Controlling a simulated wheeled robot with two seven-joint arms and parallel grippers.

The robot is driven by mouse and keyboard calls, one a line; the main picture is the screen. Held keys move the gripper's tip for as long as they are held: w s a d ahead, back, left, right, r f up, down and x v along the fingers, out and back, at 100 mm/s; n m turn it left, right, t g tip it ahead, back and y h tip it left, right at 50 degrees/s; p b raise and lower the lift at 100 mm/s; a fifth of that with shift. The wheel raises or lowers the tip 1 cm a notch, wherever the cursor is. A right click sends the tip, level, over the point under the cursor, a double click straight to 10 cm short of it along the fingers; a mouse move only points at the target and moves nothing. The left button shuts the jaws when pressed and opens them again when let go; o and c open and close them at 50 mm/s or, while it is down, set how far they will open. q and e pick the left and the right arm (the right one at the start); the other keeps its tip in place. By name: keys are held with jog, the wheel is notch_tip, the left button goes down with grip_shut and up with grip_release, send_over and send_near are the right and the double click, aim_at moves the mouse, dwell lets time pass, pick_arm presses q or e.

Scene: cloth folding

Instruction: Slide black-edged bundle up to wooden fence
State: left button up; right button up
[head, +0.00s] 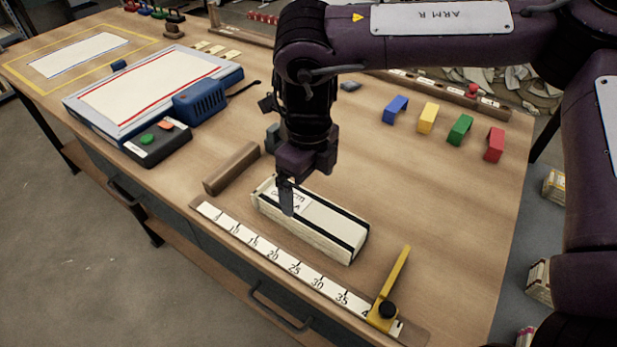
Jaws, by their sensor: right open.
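The black-edged bundle (325,229) is a long cream block with black bands along its long edges and a printed label near its left end. It lies flat on the table behind a ruler. A brown wooden bar, which looks like the wooden fence (232,168), stands just left of the bundle's left end, with a narrow strip of table between them. My right gripper (287,204) points down at the bundle's left end, over the label, and is open. Its fingers overlap in this view, and I cannot tell whether they touch the bundle. My left gripper is out of view.
A ruler (262,252) runs along the front edge, with a yellow stop (392,285) at its right end. A blue-framed machine (150,85) and a black button box (158,143) stand left. Coloured blocks (427,117) stand back right. Table right of the bundle is clear.

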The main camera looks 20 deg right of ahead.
aim_at(309, 208)
notch_tip(309, 208, down, 7)
jog(key=shift+f, duration=0.1)
dwell(0.3)
